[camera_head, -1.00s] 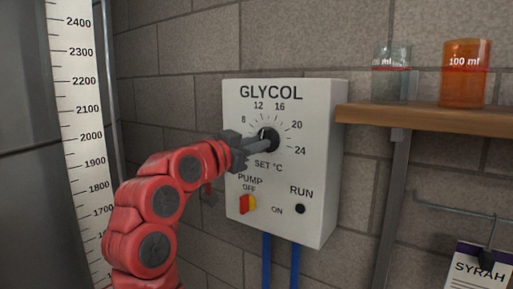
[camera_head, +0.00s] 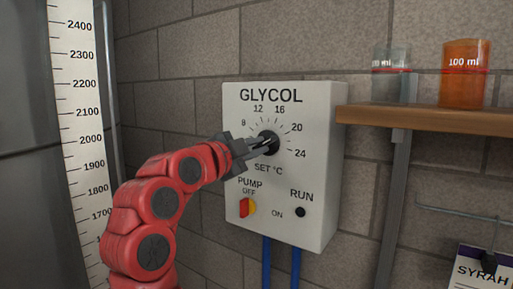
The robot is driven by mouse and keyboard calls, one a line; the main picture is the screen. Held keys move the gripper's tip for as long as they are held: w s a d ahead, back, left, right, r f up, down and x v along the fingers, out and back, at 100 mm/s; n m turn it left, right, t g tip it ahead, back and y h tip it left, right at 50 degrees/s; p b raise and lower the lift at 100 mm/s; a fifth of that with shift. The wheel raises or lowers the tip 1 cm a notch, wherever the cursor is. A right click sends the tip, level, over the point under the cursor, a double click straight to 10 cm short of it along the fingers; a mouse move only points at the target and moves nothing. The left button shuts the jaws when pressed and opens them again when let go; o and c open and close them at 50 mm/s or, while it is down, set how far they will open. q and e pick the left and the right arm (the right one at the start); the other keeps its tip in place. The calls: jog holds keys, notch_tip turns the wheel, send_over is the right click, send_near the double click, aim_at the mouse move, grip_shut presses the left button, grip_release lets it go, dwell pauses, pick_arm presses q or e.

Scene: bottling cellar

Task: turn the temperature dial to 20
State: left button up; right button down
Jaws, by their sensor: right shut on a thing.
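The temperature dial (camera_head: 272,135) is a dark round knob on the white GLYCOL box (camera_head: 320,170), with numbers 8 to 24 around its upper half and "SET °C" below. My right gripper (camera_head: 264,144), on the red arm, reaches in from the lower left and is shut on the dial. Its fingers cover the knob's front and left side, so I cannot read the dial's pointer. My left gripper is not in view.
A wooden shelf (camera_head: 430,120) on the right holds a clear beaker (camera_head: 391,85) and an orange one (camera_head: 466,75). A scale strip (camera_head: 84,140) stands at left.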

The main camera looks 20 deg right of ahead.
dwell(0.4)
jog(key=c, duration=0.9)
grip_release()
jog(key=b+v, duration=0.3)
jog(key=v, duration=1.4)
jog(key=shift+s+a+b, duration=0.15)
jog(key=shift+b, duration=0.2)
